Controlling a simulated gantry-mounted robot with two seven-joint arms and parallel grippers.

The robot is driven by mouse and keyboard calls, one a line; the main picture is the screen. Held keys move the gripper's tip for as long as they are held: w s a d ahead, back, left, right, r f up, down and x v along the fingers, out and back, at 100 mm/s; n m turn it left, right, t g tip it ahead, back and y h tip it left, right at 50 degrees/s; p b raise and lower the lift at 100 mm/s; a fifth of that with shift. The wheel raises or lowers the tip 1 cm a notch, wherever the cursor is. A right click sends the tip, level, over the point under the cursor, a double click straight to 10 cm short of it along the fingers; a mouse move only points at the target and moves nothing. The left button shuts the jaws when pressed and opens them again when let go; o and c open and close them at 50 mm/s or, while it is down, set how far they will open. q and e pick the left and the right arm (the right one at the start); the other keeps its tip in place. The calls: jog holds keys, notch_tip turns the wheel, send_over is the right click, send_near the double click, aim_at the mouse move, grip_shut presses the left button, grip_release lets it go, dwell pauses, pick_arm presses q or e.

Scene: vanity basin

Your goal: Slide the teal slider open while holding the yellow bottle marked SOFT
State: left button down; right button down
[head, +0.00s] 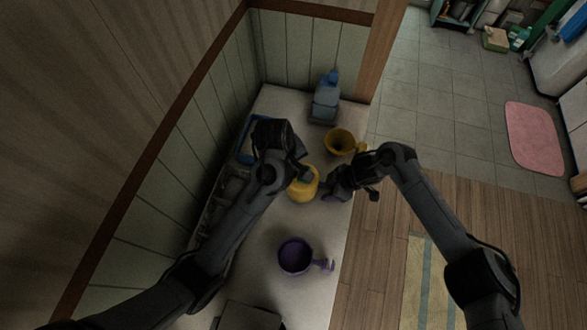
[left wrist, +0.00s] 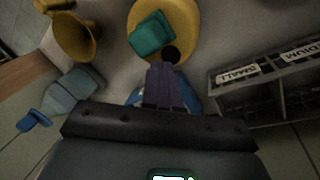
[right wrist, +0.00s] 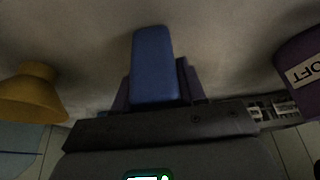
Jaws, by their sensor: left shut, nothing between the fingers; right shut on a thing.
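A yellow bottle (head: 303,185) stands on the pale counter, partly behind my left arm. In the left wrist view it shows from above as a yellow body (left wrist: 179,14) with a teal slider (left wrist: 150,35) and a round black part. No lettering is readable on it. My left gripper (left wrist: 170,72) is shut and empty, its purple fingertips close to the black part; contact cannot be told. My right gripper (head: 330,193) is beside the bottle. In the right wrist view it is shut on a blue piece (right wrist: 153,62). A purple object (right wrist: 301,62) there carries letters reading "OFT".
A yellow funnel-shaped vessel (head: 340,142) and a blue bottle (head: 326,95) stand at the counter's far end. A purple mug (head: 295,257) stands nearer. A compartment rack (left wrist: 262,86) labelled SMALL and "DIUM" lies along the wall. The counter's right edge drops to the floor.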

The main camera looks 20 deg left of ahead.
pick_arm(q)
jog(key=shift+r, duration=0.45)
jog(key=r, duration=0.1)
jog(key=a+r, duration=0.1)
jog(key=r, duration=0.1)
jog(key=shift+r, duration=0.2)
dwell(0.3)
pick_arm(e)
jog(key=c, duration=0.6)
grip_release()
jog(key=shift+o, duration=0.2)
